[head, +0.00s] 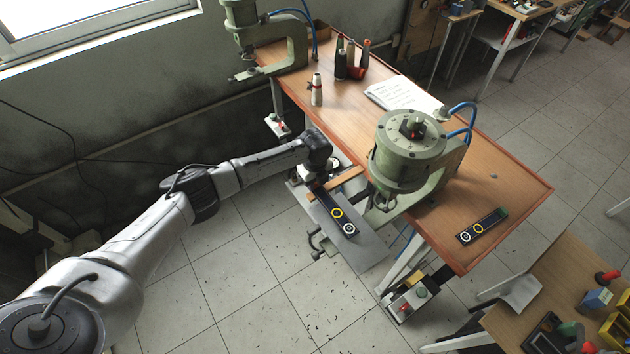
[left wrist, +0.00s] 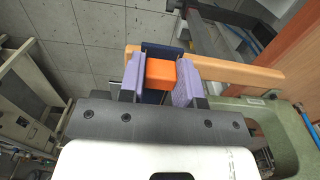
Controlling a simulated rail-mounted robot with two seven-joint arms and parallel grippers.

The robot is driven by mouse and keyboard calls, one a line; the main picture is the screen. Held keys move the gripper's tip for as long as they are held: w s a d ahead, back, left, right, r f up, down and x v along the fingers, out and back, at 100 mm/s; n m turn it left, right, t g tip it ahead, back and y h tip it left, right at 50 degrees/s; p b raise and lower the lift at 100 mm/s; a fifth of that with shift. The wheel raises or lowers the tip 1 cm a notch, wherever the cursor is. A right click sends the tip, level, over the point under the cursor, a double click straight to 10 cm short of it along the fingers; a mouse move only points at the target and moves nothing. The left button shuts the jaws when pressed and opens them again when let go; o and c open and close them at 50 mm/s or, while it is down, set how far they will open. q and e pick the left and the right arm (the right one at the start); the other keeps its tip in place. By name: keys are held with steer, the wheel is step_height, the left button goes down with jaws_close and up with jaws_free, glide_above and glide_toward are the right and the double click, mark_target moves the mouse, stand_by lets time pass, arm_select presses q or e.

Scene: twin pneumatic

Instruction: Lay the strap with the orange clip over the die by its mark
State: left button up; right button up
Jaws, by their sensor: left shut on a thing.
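My left gripper (head: 317,184) is shut on the orange clip (left wrist: 161,73), which sits between its two purple finger pads in the left wrist view. The dark strap (head: 328,203) extends from the gripper in the head view, over a grey metal plate (head: 368,252). A yellow ring and a white ring show on its face. I cannot tell whether the strap touches the plate. A second dark strap (head: 470,236) with a green end lies on the bench at the right. I cannot make out the die or its mark. My right gripper is not in view.
A green press (head: 405,160) stands right of the gripper, with a wooden bar (head: 345,180) close by. The wooden bench (head: 500,190) holds papers (head: 400,94) and several thread cones at the back. A second press (head: 265,35) stands at the far end.

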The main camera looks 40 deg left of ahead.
arm_select(q)
steer(key=shift+f, duration=0.3)
steer(key=o, duration=0.8)
steer(key=shift+o, duration=0.9)
step_height(320, 180, up, 14)
steer(key=shift+b, duration=0.3)
